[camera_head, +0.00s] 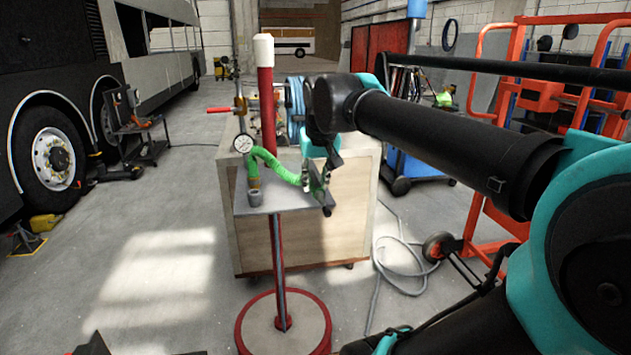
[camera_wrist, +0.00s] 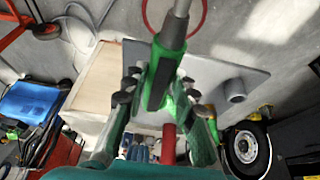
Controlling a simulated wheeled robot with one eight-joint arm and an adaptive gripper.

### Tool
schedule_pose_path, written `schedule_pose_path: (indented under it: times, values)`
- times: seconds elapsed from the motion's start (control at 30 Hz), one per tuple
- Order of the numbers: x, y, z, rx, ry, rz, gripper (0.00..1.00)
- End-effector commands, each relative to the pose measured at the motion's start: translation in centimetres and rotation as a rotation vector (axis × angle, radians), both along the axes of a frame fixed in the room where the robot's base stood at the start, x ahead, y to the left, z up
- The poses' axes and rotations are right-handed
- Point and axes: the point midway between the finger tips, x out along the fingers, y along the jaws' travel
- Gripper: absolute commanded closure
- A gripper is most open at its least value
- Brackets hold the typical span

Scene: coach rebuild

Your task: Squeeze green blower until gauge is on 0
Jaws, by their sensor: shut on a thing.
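The green blower (camera_wrist: 181,88), with a dark grey strip and a grey nozzle, sits between the fingers of my gripper (camera_wrist: 160,92) in the wrist view. My gripper is shut on it. In the head view my gripper (camera_head: 318,184) is at the right edge of the small grey shelf and mostly covers the blower. The round white gauge (camera_head: 243,144) stands above the shelf, left of the red post. Its needle is too small to read.
The grey shelf (camera_head: 268,203) is on a red post with a round base (camera_head: 284,325). A grey cup (camera_head: 255,197) is on the shelf. A wooden crate (camera_head: 345,225) stands close behind. An orange trolley (camera_head: 490,215) is at right; open floor lies left.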

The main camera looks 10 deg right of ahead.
Motion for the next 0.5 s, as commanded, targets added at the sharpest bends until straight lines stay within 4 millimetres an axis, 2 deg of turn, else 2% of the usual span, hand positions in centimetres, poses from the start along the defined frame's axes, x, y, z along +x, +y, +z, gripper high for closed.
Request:
schedule_pose_path:
  times: [0.5]
  values:
    - [0.02, 0.00, -0.81, 0.000, 0.000, 0.000, 1.00]
